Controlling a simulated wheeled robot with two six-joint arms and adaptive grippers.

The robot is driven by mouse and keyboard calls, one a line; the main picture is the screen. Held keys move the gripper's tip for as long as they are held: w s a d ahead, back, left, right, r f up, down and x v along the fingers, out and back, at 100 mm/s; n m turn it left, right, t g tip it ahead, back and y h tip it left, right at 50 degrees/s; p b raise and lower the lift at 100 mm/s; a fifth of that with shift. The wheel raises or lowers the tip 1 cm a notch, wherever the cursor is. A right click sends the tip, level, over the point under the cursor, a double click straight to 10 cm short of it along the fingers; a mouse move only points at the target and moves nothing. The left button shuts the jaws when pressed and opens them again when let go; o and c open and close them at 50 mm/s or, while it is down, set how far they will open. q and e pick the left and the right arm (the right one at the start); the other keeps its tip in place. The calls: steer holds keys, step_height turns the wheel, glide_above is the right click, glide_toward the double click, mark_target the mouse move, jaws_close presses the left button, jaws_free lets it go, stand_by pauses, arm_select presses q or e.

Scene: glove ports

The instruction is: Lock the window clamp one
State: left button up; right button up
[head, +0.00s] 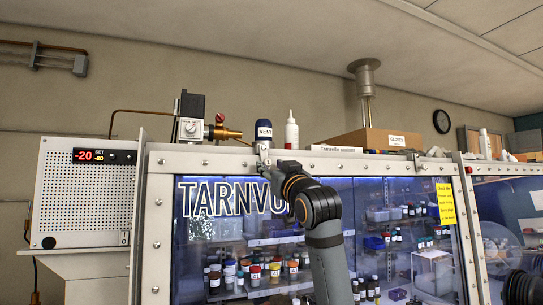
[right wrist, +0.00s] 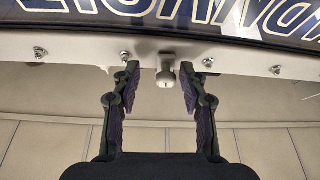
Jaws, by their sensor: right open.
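The window clamp (right wrist: 166,74) is a small grey metal block with a rounded end on the window's pale top frame. In the right wrist view it sits between my open fingers, with a visible gap on each side. My right gripper (right wrist: 160,76) is open and empty around it, apparently not touching. In the head view my right gripper (head: 275,166) is at the top frame above the lettered window, mostly hidden by my own wrist. The clamp is hard to make out there, and I cannot tell its lock state. My left gripper is not in view.
The glovebox window (head: 370,225) shows several bottles inside. On top stand a VENT-labelled blue-capped part (head: 264,131), a white bottle (head: 291,131) and a cardboard box (head: 365,140). A controller (head: 85,195) reading -20 stands left. Several bolts line the frame.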

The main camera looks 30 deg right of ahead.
steer(key=shift+w+a+r, duration=0.15)
steer(key=shift+r, duration=0.15)
steer(key=shift+a, duration=0.4)
steer(key=shift+d, duration=0.25)
steer(key=c, duration=0.5)
jaws_close()
steer(key=shift+a+f+m+h+b, duration=0.1)
steer(key=shift+a+m+h+b, duration=0.2)
steer(key=shift+m+h, duration=0.45)
steer(key=shift+o, duration=1.4)
jaws_free()
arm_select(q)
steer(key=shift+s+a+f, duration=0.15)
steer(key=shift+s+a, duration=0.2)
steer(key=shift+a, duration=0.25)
arm_select(e)
steer(key=shift+o, duration=1.1)
